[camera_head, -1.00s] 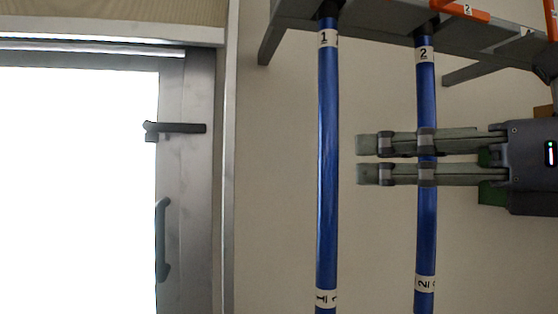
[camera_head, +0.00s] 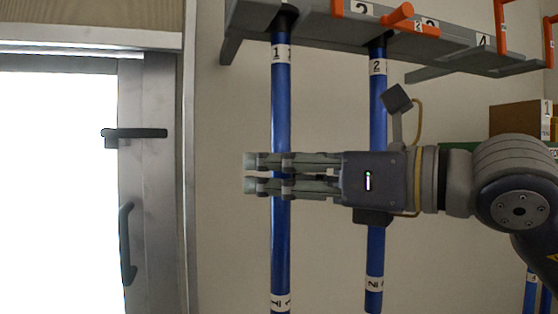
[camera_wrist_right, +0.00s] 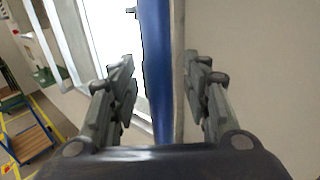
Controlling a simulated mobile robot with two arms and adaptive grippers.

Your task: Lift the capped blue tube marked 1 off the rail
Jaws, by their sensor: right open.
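The blue tube marked 1 (camera_head: 281,100) hangs upright from the grey rail (camera_head: 310,15), with white number labels near its top and low down. Its dark top end meets the rail. My right gripper (camera_head: 250,174) comes in from the right, and its two fingers cross tube 1 at mid-height, hiding part of it. In the right wrist view, the tube (camera_wrist_right: 157,60) shows between the open fingers (camera_wrist_right: 160,65), nearer the left one. My left gripper is not in view.
A second blue tube, marked 2 (camera_head: 377,110), hangs to the right, partly behind my right gripper. An orange handle (camera_head: 400,13) sticks out at the rail. A brown box (camera_head: 520,118) stands at the right. A door (camera_head: 150,220) is at the left, with bare wall beside tube 1.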

